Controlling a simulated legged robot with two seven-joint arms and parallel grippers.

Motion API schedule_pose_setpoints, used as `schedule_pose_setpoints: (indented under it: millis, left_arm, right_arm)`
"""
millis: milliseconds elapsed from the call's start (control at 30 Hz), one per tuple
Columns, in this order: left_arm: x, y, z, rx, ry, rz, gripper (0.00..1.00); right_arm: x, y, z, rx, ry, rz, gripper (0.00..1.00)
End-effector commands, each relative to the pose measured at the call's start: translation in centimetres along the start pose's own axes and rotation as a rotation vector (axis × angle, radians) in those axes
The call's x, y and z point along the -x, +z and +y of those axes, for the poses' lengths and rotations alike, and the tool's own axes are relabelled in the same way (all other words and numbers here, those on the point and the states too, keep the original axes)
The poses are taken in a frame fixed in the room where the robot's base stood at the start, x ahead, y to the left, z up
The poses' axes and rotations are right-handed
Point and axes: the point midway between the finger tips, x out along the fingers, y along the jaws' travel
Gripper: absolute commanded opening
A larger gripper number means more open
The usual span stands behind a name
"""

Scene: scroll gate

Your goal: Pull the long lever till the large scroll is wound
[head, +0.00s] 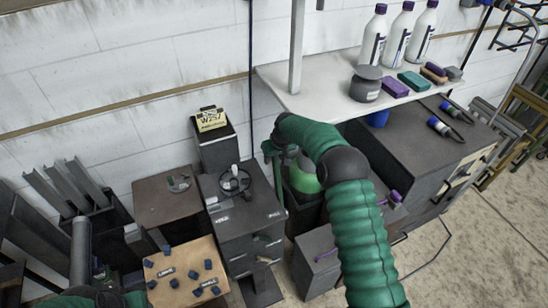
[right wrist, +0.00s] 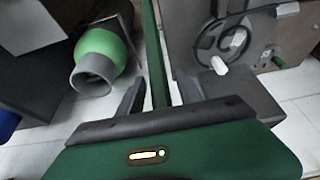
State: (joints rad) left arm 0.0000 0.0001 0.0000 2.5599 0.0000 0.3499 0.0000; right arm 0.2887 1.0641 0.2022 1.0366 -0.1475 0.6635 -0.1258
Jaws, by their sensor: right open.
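A long thin green bar, which looks like the long lever, stands beside the dark cabinet in the head view (head: 281,188). In the right wrist view the bar (right wrist: 153,45) runs between the two dark fingers of my right gripper (right wrist: 160,82). The fingers are apart, and I cannot tell whether either touches the bar. In the head view my right gripper (head: 272,150) is small and partly merges with the bar. A ring with a white knob (head: 235,180) sits on the cabinet top. I cannot make out which part is the large scroll.
The dark cabinet (head: 245,235) stands left of the bar. A green and grey rounded object (right wrist: 97,58) is close to my right gripper. A white shelf (head: 300,98) with bottles is at the back right. A board with blue blocks (head: 187,272) is at the lower left.

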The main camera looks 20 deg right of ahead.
Motion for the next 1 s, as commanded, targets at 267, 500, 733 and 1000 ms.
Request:
schedule_pose_setpoints:
  millis: [267, 500, 733, 1000]
  left_arm:
    - [-0.9, 0.2, 0.0, 0.0, 0.0, 0.0, 0.36]
    - [-2.6, 0.6, 0.0, 0.0, 0.0, 0.0, 0.36]
    - [-3.9, 0.9, 0.0, 0.0, 0.0, 0.0, 0.36]
    - [-4.0, 0.9, 0.0, 0.0, 0.0, 0.0, 0.36]
  right_arm:
    - [2.7, -0.1, 0.1, 0.001, 0.0, 0.0, 0.42]
    - [4.4, 4.9, 0.1, -0.002, 0.0, -0.003, 0.42]
    - [6.4, 9.4, 0.1, -0.002, 0.0, -0.003, 0.42]
    - [7.1, 10.8, 0.1, 0.001, -0.001, -0.003, 0.42]
